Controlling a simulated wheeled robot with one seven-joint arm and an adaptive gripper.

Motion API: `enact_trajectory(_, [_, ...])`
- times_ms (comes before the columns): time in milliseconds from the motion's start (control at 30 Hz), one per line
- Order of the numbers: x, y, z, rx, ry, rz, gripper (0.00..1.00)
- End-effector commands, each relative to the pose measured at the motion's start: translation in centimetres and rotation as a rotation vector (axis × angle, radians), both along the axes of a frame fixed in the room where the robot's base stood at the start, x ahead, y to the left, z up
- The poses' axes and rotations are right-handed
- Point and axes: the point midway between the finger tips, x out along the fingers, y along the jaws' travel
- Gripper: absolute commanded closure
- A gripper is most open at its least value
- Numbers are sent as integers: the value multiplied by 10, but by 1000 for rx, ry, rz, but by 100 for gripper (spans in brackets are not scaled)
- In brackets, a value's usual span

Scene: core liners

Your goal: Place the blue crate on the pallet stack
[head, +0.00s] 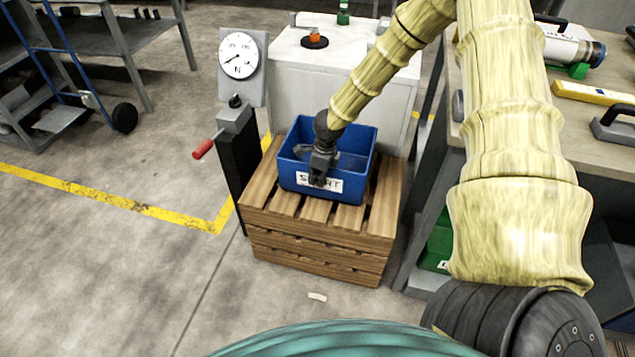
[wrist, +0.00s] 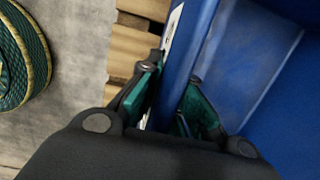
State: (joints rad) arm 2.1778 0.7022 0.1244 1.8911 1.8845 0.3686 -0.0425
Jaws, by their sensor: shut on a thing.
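The blue crate (head: 358,145) sits on top of the wooden pallet stack (head: 320,247) in the head view, upright, with a white label on its near wall. It appears to rest on the top slats; I cannot tell whether there is a small gap. My gripper (head: 320,180) reaches down at the crate's near wall. In the wrist view, its fingers (wrist: 172,108) are on either side of the blue crate's wall (wrist: 190,45) and shut on it. Pallet slats (wrist: 130,50) show beside the wall. My gripper hides part of the label.
A gauge post (head: 240,150) with a red-handled crank stands left of the pallets. A white cabinet (head: 400,100) is behind them. A workbench (head: 590,140) with tools is at the right, with a green crate (head: 437,240) below.

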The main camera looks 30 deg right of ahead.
Motion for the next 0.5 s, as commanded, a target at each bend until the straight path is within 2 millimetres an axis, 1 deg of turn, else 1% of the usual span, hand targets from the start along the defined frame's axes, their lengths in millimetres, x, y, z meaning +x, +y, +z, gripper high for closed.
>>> enact_trajectory(33, [1,0,-7,-2,1,2,100])
enact_trajectory(133, [0,0,-17,-1,1,1,100])
enact_trajectory(500, [0,0,-20,1,-1,0,100])
